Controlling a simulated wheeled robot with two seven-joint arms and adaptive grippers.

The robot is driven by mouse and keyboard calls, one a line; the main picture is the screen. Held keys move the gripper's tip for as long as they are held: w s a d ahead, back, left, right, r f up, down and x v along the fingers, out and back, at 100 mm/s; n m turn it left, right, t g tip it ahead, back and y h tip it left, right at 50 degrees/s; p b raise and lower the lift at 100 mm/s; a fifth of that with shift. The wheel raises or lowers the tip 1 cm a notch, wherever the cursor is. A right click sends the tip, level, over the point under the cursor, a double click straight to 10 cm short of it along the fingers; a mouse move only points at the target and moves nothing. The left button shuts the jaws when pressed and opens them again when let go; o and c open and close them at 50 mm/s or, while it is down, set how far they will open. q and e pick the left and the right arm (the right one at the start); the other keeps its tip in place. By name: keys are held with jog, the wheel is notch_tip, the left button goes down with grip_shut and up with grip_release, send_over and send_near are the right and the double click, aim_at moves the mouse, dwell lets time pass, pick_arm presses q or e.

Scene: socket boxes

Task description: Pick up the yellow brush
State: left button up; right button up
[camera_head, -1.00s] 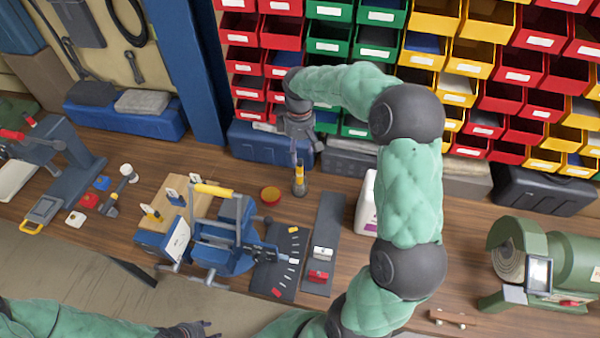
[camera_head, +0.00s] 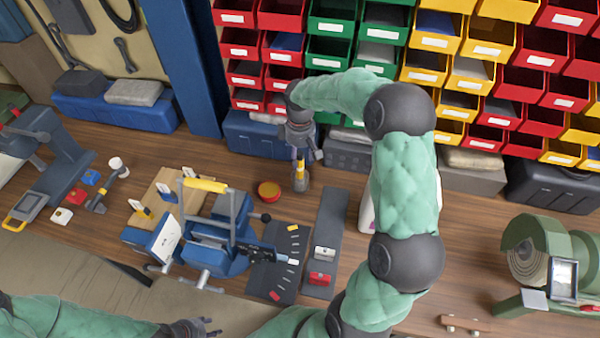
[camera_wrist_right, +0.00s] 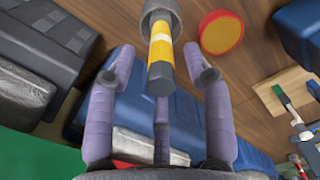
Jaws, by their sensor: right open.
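The yellow brush (camera_head: 300,172) stands upright on the wooden bench, with a grey-tipped yellow handle and a grey lower part. In the right wrist view the brush (camera_wrist_right: 161,50) lies between the spread purple fingers. My right gripper (camera_head: 303,155) is open, reaching down at the top of the brush handle. In the wrist view, the right gripper's fingertips (camera_wrist_right: 165,72) sit on both sides of the handle, with visible gaps and no clear contact. My left gripper (camera_head: 208,328) is at the bottom edge, away from the brush, its fingers apart and empty.
A red-rimmed round container (camera_head: 269,191) stands left of the brush. A blue device with a yellow handle (camera_head: 205,186) stands in front left. Blue (camera_head: 255,138) and grey (camera_head: 347,155) boxes stand close behind, below the bins. A white bottle (camera_head: 366,212) is partly hidden by my right arm.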

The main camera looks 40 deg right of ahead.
aim_at(300, 166)
notch_tip(300, 166, down, 5)
jog(key=shift+f+b, duration=0.15)
jog(key=shift+b, duration=0.65)
jog(key=shift+a, duration=0.1)
grip_shut()
